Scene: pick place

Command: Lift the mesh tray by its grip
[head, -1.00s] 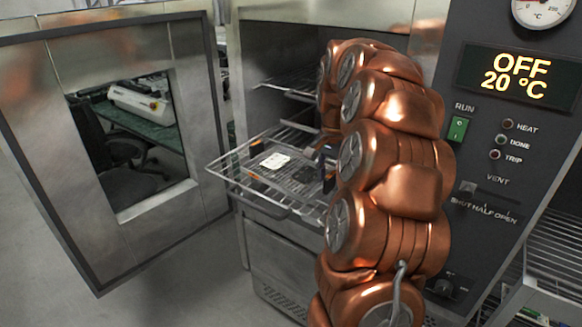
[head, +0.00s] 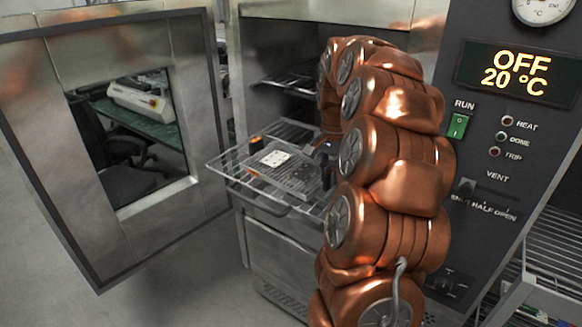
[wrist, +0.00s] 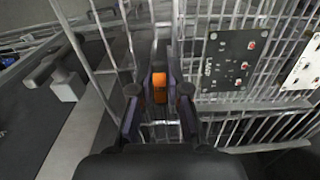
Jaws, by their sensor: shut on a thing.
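The mesh tray (head: 228,166) is a flat wire tray in front of the open oven chamber. A white card (head: 276,158) lies on it. My gripper (wrist: 160,112) is shut on the tray's orange grip (wrist: 160,84), which sits between the two dark fingers. In the head view my gripper (head: 328,164) is a small dark shape at the tray's right side, partly hidden by my arm. A dark circuit board (wrist: 228,60) and a white board (wrist: 305,66) lie on the mesh in the wrist view. An orange block (head: 256,142) shows at the tray's far left.
The oven door (head: 40,130) stands wide open at the left. Another wire rack (head: 290,80) is inside the chamber, above and behind the tray. The control panel (head: 490,150) is close at the right of my arm. Floor is clear at lower left.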

